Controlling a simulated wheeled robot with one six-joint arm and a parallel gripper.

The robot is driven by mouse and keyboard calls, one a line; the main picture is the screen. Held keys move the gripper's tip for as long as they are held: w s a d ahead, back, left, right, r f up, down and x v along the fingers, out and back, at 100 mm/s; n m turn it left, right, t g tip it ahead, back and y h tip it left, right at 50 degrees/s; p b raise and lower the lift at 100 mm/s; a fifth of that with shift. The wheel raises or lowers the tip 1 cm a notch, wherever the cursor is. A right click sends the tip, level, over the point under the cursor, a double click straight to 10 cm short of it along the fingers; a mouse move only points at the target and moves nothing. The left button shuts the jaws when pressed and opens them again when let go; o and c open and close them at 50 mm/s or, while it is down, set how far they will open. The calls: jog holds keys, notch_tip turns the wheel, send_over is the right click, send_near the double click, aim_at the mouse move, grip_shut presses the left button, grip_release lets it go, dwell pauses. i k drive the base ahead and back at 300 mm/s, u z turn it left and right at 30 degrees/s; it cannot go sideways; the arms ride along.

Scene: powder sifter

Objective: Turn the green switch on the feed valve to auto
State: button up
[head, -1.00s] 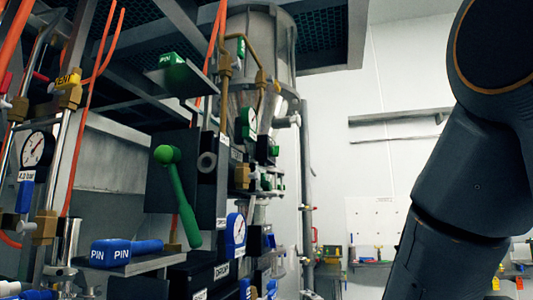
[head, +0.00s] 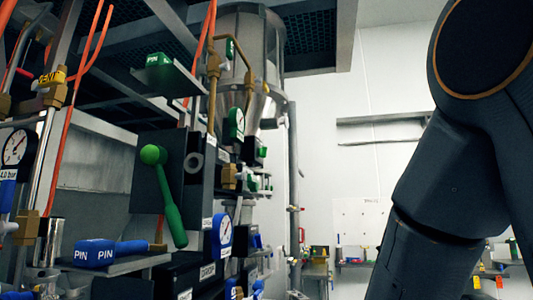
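A green lever with a round knob (head: 170,200) hangs at a slant on a dark panel (head: 146,180) at centre left in the head view. Small green parts (head: 255,183) sit on the valve stack to its right, too small to read. I cannot tell which green part is the switch on the feed valve, and no "auto" label is readable. My gripper is out of view; only my dark arm shows at the right.
Blue PIN blocks (head: 97,253) rest on a metal shelf at lower left. A green PIN block (head: 159,68) sits on a shelf above. Orange hoses (head: 80,120), brass fittings and gauges crowd the left. A pale wall (head: 330,190) and open space lie beyond.

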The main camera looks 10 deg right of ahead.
aim_at(262, 152)
jog(key=k, duration=0.5)
jog(key=z, duration=0.55)
jog(key=i, duration=1.05)
jog(key=u, duration=0.05)
